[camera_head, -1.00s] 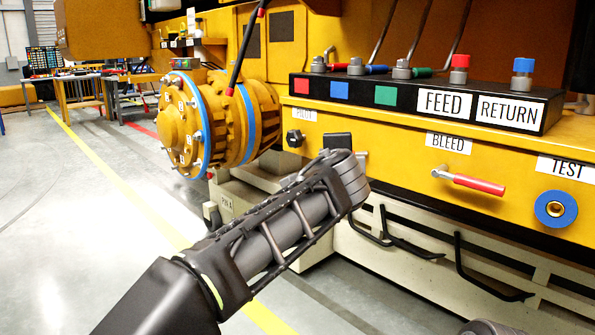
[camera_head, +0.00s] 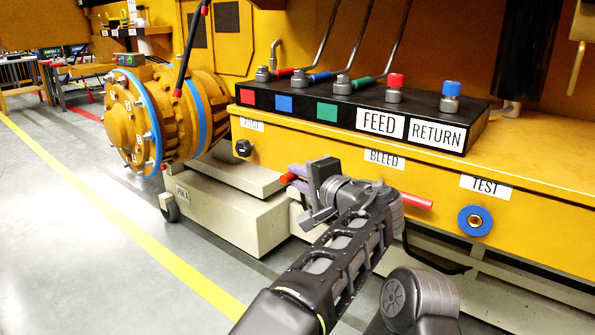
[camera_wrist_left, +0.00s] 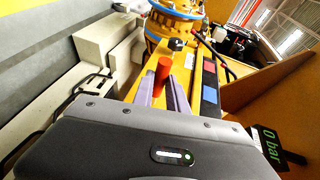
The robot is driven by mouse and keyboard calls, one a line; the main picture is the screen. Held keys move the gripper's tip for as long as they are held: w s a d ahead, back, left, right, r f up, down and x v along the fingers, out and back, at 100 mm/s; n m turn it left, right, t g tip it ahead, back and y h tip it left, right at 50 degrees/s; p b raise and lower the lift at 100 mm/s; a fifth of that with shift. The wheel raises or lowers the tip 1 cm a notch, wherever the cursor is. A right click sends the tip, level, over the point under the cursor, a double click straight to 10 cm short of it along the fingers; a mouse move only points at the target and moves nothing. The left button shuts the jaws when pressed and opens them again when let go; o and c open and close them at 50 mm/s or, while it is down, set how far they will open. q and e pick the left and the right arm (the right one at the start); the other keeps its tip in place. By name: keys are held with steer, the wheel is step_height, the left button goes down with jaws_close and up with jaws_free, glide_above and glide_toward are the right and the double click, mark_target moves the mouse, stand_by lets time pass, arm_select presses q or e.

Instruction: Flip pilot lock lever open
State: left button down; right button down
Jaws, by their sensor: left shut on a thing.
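The yellow panel carries a PILOT label (camera_head: 250,125) with a black knob (camera_head: 243,148) below it. My left gripper (camera_head: 293,176) is in front of the panel, right of and lower than that knob. Its purple fingers are shut on a red lever handle (camera_head: 287,178), whose end pokes out to the left. In the left wrist view the red handle (camera_wrist_left: 163,72) stands between the two fingers (camera_wrist_left: 164,92), with the black knob (camera_wrist_left: 176,44) beyond. The handle's joint to the panel is hidden. My right gripper is not in view.
Another red lever handle (camera_head: 415,201) under the BLEED label (camera_head: 384,158) passes close behind my left wrist. A blue TEST port (camera_head: 475,221) is further right. A black block with FEED and RETURN labels (camera_head: 380,122) sits on the ledge. A yellow flanged drum (camera_head: 130,125) stands left.

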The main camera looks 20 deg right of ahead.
arm_select(q)
steer(key=c, duration=1.6)
jaws_free()
steer(key=v, duration=0.7)
steer(key=shift+s, duration=0.35)
